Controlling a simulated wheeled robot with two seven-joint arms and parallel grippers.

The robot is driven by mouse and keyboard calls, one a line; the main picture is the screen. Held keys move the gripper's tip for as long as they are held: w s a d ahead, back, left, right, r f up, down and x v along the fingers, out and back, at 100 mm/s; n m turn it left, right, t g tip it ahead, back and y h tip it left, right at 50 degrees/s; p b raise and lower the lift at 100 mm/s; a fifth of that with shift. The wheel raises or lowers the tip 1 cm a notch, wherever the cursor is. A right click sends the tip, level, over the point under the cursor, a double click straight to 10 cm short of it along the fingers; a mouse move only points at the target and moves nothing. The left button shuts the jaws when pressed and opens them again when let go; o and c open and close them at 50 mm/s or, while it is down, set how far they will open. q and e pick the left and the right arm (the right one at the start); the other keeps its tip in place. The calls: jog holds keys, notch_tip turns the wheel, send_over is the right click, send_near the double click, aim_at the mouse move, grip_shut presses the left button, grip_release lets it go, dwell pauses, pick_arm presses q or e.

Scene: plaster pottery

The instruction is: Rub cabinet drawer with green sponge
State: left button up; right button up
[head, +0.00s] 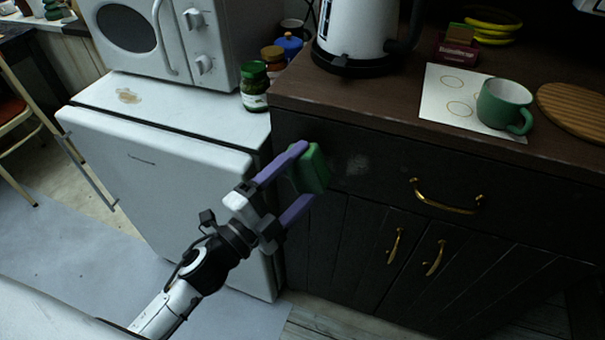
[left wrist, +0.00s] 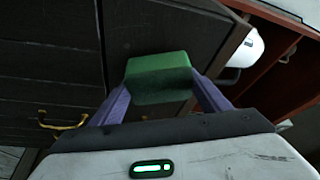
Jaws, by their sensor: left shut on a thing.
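My left gripper (head: 297,181) has purple fingers and is shut on the green sponge (head: 313,169). The sponge also shows between the fingers in the left wrist view (left wrist: 158,78). The dark cabinet drawer (head: 385,185) has a brass handle (head: 445,197). The sponge is in front of the drawer's left part; I cannot tell whether it touches. A pale smudge (head: 357,165) shows on the drawer front just right of the sponge. My right gripper is not in view.
A white fridge (head: 160,185) with a microwave (head: 185,40) on it stands left of the cabinet. A kettle (head: 360,35), a green mug (head: 503,104) on a white sheet (head: 448,97) and a round wooden board (head: 575,108) are on the countertop. Cabinet doors with brass handles (head: 434,258) are below.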

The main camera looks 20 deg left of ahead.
aim_at(317, 184)
pick_arm(q)
jog(key=shift+w, duration=0.9)
jog(key=shift+s+d, duration=0.15)
jog(key=shift+d, duration=1.8)
jog(key=shift+d+r, duration=0.1)
jog(key=shift+d, duration=3.85)
jog(key=shift+a, duration=1.05)
jog(key=shift+w+a+p, duration=0.2)
jog(key=shift+a+p, duration=0.8)
jog(key=shift+a, duration=3.9)
